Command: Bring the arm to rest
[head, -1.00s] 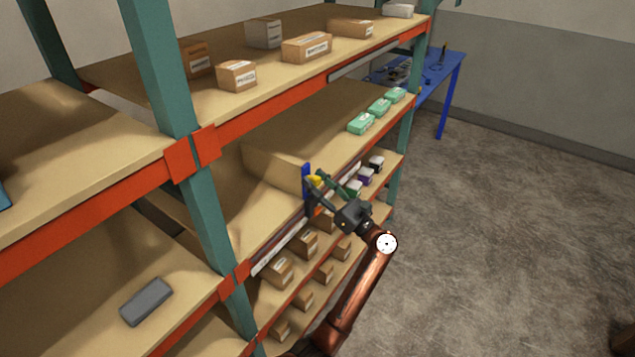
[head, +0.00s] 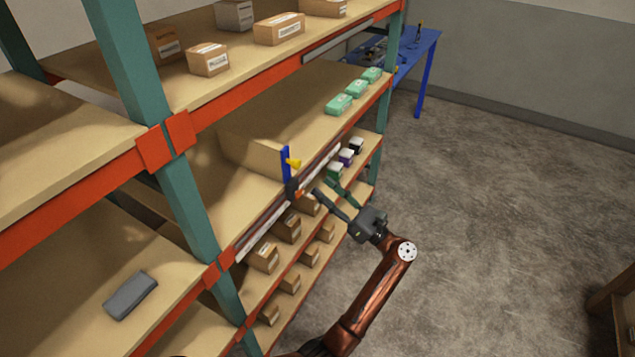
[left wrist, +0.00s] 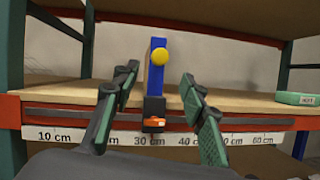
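My left gripper (head: 322,186) is open and empty, in front of the shelf's edge and apart from it. In the left wrist view its two green-padded fingers (left wrist: 160,80) stand wide apart. Between them, farther off, shows a blue upright post (left wrist: 156,72) with a round yellow knob (left wrist: 160,55). The post stands on a dark slider (left wrist: 154,112) with an orange mark, near the 30 cm label of a scale rail (left wrist: 75,135). In the head view the post (head: 286,163) and yellow knob (head: 294,163) stand clear of the fingers. My right gripper is not in view.
The rack has teal uprights (head: 125,70) and orange beams. Brown boxes (head: 279,29) stand on the top shelf and below the rail. Green boxes (head: 339,104) sit at the far end. A grey case (head: 131,296) lies at lower left.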

